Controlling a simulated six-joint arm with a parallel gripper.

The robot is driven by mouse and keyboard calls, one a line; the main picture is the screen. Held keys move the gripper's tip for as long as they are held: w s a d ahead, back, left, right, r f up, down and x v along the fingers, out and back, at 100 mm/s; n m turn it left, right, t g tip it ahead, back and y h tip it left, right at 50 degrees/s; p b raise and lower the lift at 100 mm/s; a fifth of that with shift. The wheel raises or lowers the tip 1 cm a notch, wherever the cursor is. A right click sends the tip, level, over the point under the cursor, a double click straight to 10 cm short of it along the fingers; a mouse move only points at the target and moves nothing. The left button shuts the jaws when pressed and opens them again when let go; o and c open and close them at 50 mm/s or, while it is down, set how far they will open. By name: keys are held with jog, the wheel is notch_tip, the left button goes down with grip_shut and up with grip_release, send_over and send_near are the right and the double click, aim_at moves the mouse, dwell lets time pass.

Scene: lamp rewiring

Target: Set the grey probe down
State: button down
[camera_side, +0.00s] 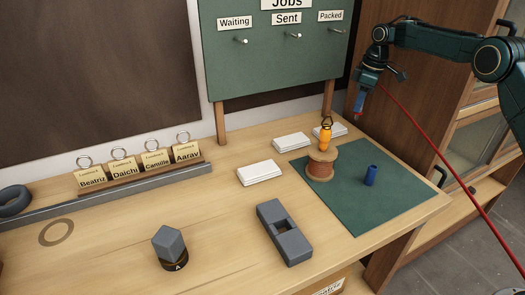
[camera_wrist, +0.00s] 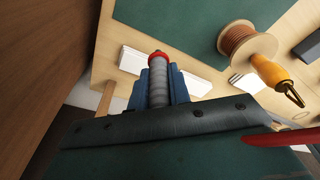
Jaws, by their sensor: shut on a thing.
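The grey probe (camera_wrist: 161,84), a ribbed grey cylinder with a red end, is held between the blue fingers of my gripper (camera_wrist: 158,88) in the wrist view. The probe is mostly hidden there, with only a small reddish bit at the fingertips. A red cable (camera_side: 440,156) runs from near my wrist down to the lower right; a red strip (camera_wrist: 285,139) also shows in the wrist view.
A green mat (camera_side: 345,206) holds a copper spool (camera_side: 320,167), an orange tool (camera_side: 326,136) at the spool and a blue cylinder (camera_side: 371,175). A grey block (camera_side: 284,241) with a square opening, white stacks (camera_side: 262,173) and a dark-based grey piece (camera_side: 168,243) stand left.

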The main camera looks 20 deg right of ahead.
jog(key=s+a+r, duration=0.2)
jog(key=a+r, duration=0.1)
jog(key=a, duration=0.7)
jog(key=s+a+r, duration=0.3)
jog(key=a, duration=0.7)
jog(key=s+a+r+n, duration=0.1)
jog(key=s+a+r, duration=0.2)
jog(key=a, duration=0.7)
jog(key=shift+a+r, duration=0.25)
jog(key=shift+a, duration=0.15)
jog(key=shift+s+f, duration=0.1)
notch_tip(320, 180, down, 20)
jog(key=shift+r, duration=0.1)
jog(key=c, duration=1.3)
grip_release()
